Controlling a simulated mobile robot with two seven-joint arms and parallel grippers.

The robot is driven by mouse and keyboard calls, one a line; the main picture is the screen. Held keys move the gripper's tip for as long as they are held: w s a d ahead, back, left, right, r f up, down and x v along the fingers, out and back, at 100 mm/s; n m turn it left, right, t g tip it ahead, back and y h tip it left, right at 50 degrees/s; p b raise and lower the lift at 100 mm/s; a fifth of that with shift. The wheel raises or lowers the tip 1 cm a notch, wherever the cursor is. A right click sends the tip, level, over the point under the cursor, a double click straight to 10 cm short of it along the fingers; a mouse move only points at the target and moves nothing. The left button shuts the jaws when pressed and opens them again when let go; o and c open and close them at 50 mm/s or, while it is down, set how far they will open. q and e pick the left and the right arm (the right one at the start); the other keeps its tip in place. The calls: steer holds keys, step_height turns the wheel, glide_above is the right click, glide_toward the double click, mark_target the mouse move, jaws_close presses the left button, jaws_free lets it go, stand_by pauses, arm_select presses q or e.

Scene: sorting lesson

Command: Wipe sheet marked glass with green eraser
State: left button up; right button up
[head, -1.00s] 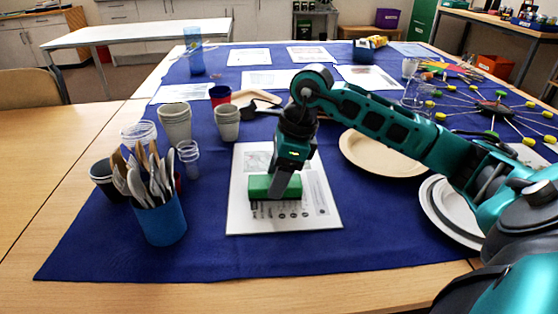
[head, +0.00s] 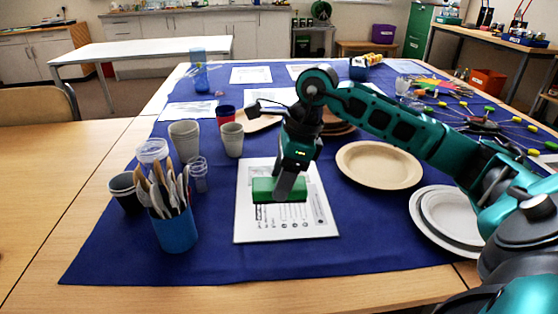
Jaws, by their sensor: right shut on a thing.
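A white sheet (head: 246,225) with printed marks lies on the blue cloth in front of me. Its label is too small to read. My right gripper (head: 290,188) is shut on the green eraser (head: 264,189). The eraser lies level across the middle of the sheet and hides part of the print. I cannot tell whether it touches the sheet or is just above it. The arm and gripper hide the sheet's far right part. My left gripper is not in view.
A blue cup of cutlery (head: 174,232), pale cups (head: 232,140) and a clear jar (head: 199,176) stand left of the sheet. A tan plate (head: 379,165) and white plates (head: 452,216) lie to the right. The cloth (head: 300,262) in front is clear.

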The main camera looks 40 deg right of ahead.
steer(key=shift+r+p, duration=0.55)
steer(key=shift+r, duration=0.6)
